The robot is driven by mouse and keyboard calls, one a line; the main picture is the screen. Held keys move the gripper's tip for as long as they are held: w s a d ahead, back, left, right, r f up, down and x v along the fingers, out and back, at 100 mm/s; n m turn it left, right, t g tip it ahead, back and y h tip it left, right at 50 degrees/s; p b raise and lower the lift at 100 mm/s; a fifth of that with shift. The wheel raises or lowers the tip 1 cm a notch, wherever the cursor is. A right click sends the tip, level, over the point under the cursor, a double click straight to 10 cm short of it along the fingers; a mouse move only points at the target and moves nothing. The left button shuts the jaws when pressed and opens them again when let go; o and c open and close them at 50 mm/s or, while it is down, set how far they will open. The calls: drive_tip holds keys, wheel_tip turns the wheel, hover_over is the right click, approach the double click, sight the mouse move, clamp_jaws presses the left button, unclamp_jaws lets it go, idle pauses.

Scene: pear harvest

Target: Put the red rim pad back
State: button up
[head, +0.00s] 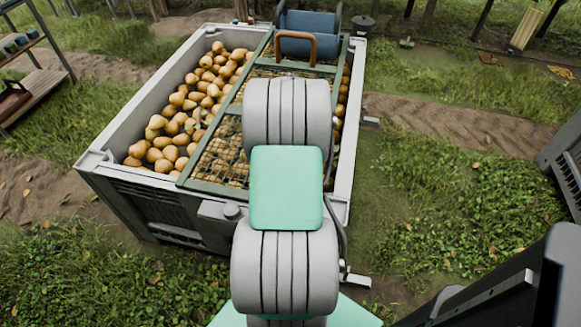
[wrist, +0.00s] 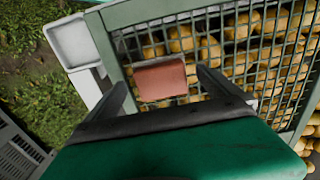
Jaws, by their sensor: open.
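A flat, light-red pad (wrist: 159,76) shows in the wrist view, over the wire mesh of a green-framed screen (wrist: 108,42). My gripper (wrist: 161,82) is open, with one finger on each side of the pad as seen in the picture. I cannot tell how far above the pad the fingers are, or whether they touch it. In the head view my arm hides the gripper and the pad. The screen (head: 252,85) lies across the grey bin (head: 124,118), which holds many pears (head: 180,122).
A wooden shelf (head: 42,83) stands at the left. An orange frame (head: 562,72) lies in the grass at the upper right. Grass right of the bin is mostly clear.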

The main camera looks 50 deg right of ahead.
wheel_tip(320, 180, up, 10)
drive_tip(key=w+a+r+n, duration=0.25)
drive_tip(key=w+a, duration=0.25)
drive_tip(key=a, duration=0.3)
drive_tip(key=s+a+n+t, duration=0.1)
drive_tip(key=a+n, duration=0.4)
drive_tip(key=a, duration=0.9)
drive_tip(key=s+a+r+n+t, duration=0.1)
drive_tip(key=s+a+n, duration=0.2)
drive_tip(key=a, duration=1.1)
drive_tip(key=n, duration=0.3)
drive_tip(key=shift+p, duration=0.35)
drive_tip(key=shift+a, duration=0.15)
